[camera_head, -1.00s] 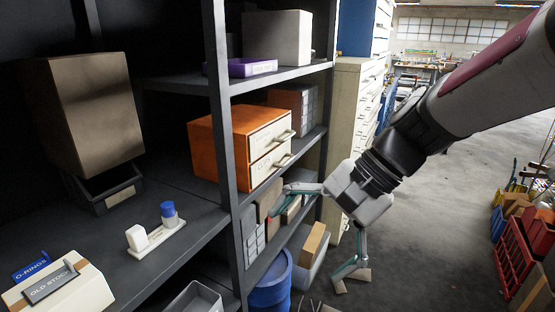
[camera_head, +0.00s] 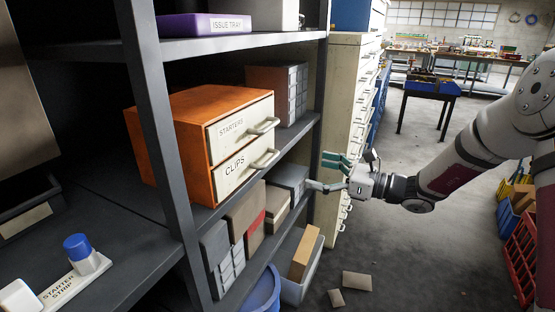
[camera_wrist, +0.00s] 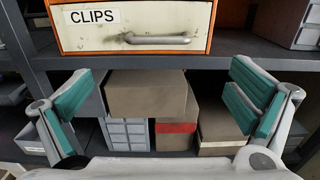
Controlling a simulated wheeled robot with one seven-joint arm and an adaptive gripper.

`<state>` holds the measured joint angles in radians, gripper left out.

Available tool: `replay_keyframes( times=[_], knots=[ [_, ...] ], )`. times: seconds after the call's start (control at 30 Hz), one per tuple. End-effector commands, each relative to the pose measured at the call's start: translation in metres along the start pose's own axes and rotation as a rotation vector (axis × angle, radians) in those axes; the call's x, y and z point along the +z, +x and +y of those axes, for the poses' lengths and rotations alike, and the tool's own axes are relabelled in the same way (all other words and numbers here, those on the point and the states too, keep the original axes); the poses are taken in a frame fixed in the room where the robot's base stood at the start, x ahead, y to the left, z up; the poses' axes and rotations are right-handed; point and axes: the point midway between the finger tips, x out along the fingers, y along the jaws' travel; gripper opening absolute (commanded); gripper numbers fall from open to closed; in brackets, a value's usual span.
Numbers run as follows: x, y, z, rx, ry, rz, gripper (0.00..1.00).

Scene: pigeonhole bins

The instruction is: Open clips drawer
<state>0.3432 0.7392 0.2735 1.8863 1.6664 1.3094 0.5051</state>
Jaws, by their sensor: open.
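The clips drawer (camera_head: 240,171) is the lower cream front of an orange two-drawer cabinet (camera_head: 165,140) on the middle shelf. It is labelled CLIPS and looks shut. Its pale bar handle (camera_head: 265,159) faces right in the head view. In the wrist view the clips drawer (camera_wrist: 85,36) and its handle (camera_wrist: 157,39) are at the top, above the gap between my fingers. My gripper (camera_head: 320,172) is open and empty, right of the drawer and apart from it. Its teal-padded fingers are spread wide in the wrist view (camera_wrist: 163,88).
The starters drawer (camera_head: 232,129) is directly above, also shut, with its own handle. Below, several boxes (camera_head: 245,210) fill the lower shelf. A dark shelf post (camera_head: 160,130) stands at the cabinet's left. The aisle floor (camera_head: 400,270) is mostly clear.

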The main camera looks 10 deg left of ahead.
Motion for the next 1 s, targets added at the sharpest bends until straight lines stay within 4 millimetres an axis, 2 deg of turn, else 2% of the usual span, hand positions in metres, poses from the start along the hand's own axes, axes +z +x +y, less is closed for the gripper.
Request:
replay_keyframes(
  times=[0.6,0.8,1.0],
  knots=[
    [-0.001,0.109,0.002,0.005,-0.003,0.001,1.00],
    [0.000,0.128,0.002,0.004,-0.002,0.002,1.00],
    [0.000,0.133,0.002,0.003,-0.002,0.002,1.00]
  ],
)
